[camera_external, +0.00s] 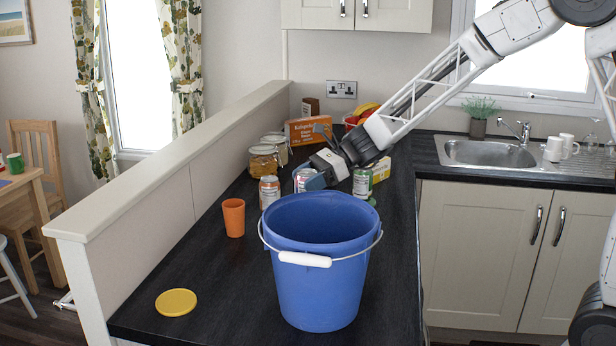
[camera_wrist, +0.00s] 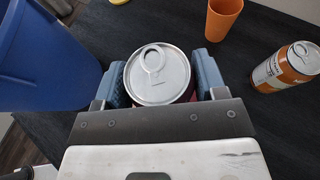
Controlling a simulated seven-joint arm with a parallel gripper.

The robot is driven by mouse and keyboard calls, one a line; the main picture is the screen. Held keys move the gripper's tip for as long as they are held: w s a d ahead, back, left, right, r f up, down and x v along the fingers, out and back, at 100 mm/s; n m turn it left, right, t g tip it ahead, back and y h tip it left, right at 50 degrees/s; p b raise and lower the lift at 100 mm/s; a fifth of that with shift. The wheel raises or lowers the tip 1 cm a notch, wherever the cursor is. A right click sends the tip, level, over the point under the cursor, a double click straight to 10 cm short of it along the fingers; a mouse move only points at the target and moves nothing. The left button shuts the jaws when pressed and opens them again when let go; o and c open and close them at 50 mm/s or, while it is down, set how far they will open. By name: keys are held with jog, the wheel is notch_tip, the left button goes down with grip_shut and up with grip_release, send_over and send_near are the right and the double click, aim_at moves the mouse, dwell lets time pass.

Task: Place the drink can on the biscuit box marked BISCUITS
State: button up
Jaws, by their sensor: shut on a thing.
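The drink can held by my gripper shows its silver top and ring pull in the wrist view (camera_wrist: 158,75), with a little reddish side. In the external view this can (camera_external: 302,178) is upright behind the blue bucket, its lower part hidden. My gripper (camera_external: 313,174) is shut on it, one blue finger on each side (camera_wrist: 160,82). I cannot tell if the can touches the worktop. No marking BISCUITS is readable. An orange box with dark lettering (camera_external: 303,133) stands at the back; a yellow box (camera_external: 381,169) is partly hidden behind a green can (camera_external: 362,181).
The large blue bucket (camera_external: 318,280) stands just in front of my gripper. An orange can (camera_external: 269,190) and an orange cup (camera_external: 233,218) stand to the left. Glass jars (camera_external: 263,161) line the low wall. A yellow disc (camera_external: 176,302) lies front left, with clear worktop around it.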

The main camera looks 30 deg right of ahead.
jog(key=shift+f, duration=1.7)
jog(key=shift+f, duration=0.15)
jog(key=o, duration=1.1)
jog(key=shift+d, duration=0.1)
jog(key=v, duration=1.2)
jog(key=shift+s, duration=0.1)
